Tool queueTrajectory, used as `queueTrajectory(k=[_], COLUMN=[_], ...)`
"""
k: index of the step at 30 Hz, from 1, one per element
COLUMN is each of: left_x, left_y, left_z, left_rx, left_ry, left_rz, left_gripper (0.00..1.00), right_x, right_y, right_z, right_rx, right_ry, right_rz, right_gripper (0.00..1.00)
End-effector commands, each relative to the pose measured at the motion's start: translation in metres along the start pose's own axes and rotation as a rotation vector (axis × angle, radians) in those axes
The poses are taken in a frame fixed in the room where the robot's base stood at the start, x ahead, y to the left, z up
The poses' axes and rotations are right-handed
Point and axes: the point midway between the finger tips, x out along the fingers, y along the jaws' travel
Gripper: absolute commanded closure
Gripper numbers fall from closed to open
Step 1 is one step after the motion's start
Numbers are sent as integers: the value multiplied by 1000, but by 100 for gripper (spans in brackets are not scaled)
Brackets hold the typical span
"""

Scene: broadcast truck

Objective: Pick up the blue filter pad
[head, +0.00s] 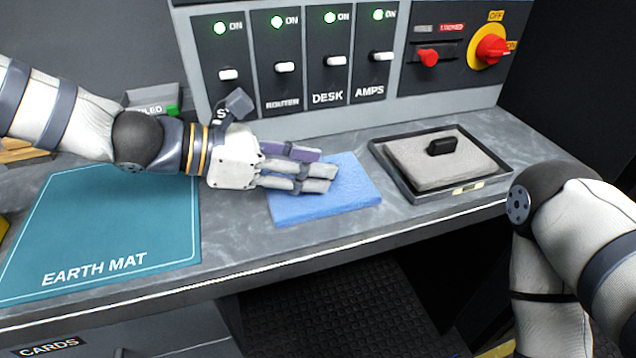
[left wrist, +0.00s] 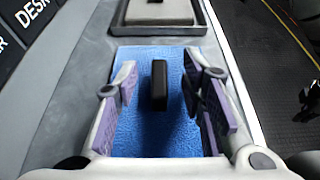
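The blue filter pad (head: 345,195) lies flat on the grey worktop, right of the earth mat. In the left wrist view the pad (left wrist: 160,130) fills the space beneath and between my fingers, with a black upright handle (left wrist: 160,86) on it. My left gripper (head: 318,170) is over the pad and hides its handle in the head view. In the left wrist view the gripper (left wrist: 166,102) is open, its purple-lined fingers apart on either side of the handle, with gaps on both sides. My right arm shows at the right edge; its gripper is out of view.
A dark tray (head: 490,183) holding a grey pad (head: 425,168) with a black handle stands right of the blue pad. A teal earth mat (head: 110,225) lies at left. A switch panel (head: 305,65) rises behind. The worktop's front edge is close to the blue pad.

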Motion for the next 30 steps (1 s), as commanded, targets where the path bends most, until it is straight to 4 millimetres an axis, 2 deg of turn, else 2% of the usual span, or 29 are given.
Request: queueTrajectory(k=[3,9,11,14,15,26,30], left_x=[14,14,14,14,14,13,7], left_y=[0,0,0,0,0,0,0], left_z=[-1,0,1,1,1,3,18], left_rx=[-1,1,1,1,1,3,9], left_ry=[1,0,0,0,0,-1,-3], left_rz=[-1,1,1,1,1,1,2], left_gripper=[63,63,75,97,100,100,100], right_x=[3,2,2,2,2,2,-2], right_y=[0,0,0,0,0,0,0], right_z=[2,1,1,1,1,1,-1], right_rx=[0,0,0,0,0,0,0], right_ry=[-8,-6,-6,-6,-6,-5,6], right_rz=[1,1,0,0,0,0,0], right_gripper=[100,100,100,100,100,100,100])
